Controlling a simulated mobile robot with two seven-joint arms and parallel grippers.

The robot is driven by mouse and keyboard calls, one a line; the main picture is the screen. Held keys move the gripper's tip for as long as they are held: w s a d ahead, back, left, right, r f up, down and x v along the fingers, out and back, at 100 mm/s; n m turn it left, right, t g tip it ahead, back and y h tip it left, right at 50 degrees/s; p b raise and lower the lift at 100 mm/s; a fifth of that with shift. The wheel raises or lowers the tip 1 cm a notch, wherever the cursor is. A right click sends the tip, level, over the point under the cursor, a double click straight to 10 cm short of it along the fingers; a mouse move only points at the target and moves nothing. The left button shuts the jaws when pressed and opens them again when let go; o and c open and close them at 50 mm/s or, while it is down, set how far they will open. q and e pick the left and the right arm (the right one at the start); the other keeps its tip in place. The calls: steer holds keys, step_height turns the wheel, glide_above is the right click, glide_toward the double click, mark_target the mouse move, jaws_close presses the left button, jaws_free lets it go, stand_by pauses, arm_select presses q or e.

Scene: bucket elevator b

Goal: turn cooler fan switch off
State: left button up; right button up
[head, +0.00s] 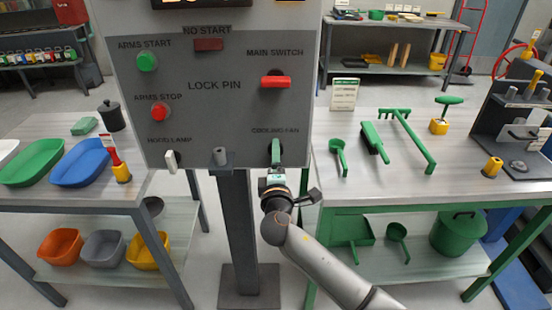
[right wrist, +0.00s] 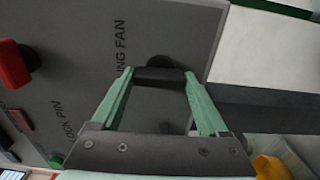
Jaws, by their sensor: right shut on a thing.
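The grey control panel (head: 215,95) faces me on a post. The cooling fan switch sits at its lower right, under the label "COOLING FAN"; in the head view my gripper largely covers it. In the right wrist view the switch's dark handle (right wrist: 158,76) lies between my two pale green fingertips. My right gripper (head: 276,152) reaches up from below to the panel; it also shows in the right wrist view (right wrist: 159,80), shut on that handle. The switch's exact angle is hard to tell. My left gripper is not in view.
The red main switch (head: 276,81) is above, and the white hood lamp switch (head: 171,161) is at lower left. The lock pin (head: 221,157) sticks out at the panel's bottom. A table with green tools (head: 400,140) stands right; one with trays (head: 80,162) stands left.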

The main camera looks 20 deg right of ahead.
steer(key=o, duration=1.2)
steer(key=shift+o, duration=0.2)
steer(key=b+v, duration=0.1)
steer(key=v, duration=1.1)
steer(key=shift+s, duration=0.3)
steer(key=shift+a, duration=0.1)
steer(key=s+f+m+g+y, duration=0.2)
steer(key=s+f+g+y, duration=0.1)
steer(key=f, duration=0.8)
steer(key=s+d+f+m+g+y+p, duration=0.2)
steer(key=s+f+m+g+y, duration=0.2)
steer(key=s+f+m, duration=0.7)
steer(key=s+f+g, duration=0.1)
steer(key=s+f, duration=0.3)
steer(key=s, duration=0.4)
steer(key=shift+d+p, duration=0.2)
steer(key=shift+p, duration=0.1)
